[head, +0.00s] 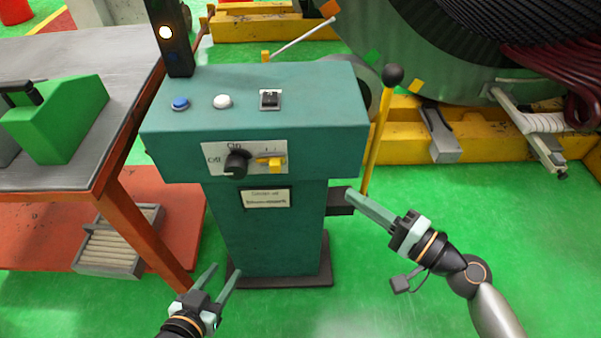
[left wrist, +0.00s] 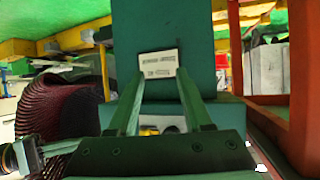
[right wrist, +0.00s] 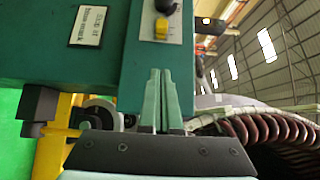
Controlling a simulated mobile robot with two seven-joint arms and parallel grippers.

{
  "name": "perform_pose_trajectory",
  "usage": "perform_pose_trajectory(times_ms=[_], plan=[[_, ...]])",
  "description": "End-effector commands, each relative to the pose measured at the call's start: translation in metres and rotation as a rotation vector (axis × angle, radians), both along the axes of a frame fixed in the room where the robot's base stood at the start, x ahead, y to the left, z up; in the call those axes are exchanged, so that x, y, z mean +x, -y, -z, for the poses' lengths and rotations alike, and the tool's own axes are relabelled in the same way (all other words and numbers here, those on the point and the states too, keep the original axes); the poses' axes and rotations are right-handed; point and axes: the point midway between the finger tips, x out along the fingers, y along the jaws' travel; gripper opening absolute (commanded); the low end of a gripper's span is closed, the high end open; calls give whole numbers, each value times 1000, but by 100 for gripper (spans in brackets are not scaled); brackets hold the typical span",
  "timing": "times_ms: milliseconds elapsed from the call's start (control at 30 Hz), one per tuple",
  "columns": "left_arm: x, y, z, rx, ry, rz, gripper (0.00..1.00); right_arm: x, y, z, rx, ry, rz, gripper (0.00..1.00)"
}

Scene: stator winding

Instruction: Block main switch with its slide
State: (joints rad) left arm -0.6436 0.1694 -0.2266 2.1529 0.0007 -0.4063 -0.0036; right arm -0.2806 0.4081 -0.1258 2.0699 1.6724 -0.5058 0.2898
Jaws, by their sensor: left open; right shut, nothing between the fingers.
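The main switch is a black rotary knob (head: 237,163) on a white Off/On plate on the front of the teal control cabinet (head: 335,150). Its pointer appears turned up near the "On" label. The yellow slide (head: 270,161) sits on the same plate just right of the knob, apart from it. In the right wrist view the slide (right wrist: 161,28) is above my fingertips. My right gripper (head: 350,194) is shut and empty, below and right of the slide, near the cabinet's right edge. My left gripper (head: 222,278) is open and empty, low in front of the cabinet's base.
A lever with a black ball (head: 393,75) rises at the cabinet's right. A table (head: 120,90) with a green block (head: 62,118) stands left. Blue (head: 180,103) and white (head: 222,101) buttons are on the cabinet top. The large stator (head: 440,50) is behind right.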

Motion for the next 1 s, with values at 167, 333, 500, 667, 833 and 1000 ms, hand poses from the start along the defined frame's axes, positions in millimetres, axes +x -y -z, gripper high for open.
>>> perform_pose_trajectory(times_ms=[167, 333, 500, 667, 833, 1000], plan=[[0, 0, -1, 0, 0, 0, 50, 0, 0, -1, -1, 1, 0, 0], [-1, 0, 2, 0, -11, -1, 50, 2, -1, -1, -1, 1, 1, 0], [-14, 1, 18, -1, -93, -4, 50, 12, -11, -2, 1, 2, 2, 0], [-36, 2, 43, -2, -225, -7, 50, 31, -30, -3, 2, 2, 1, 0], [-42, 4, 46, -4, -263, -7, 50, 56, -56, -4, 1, 3, 1, 0], [-42, 4, 42, -5, -262, -6, 50, 71, -83, -3, 2, -2, -1, 0]])
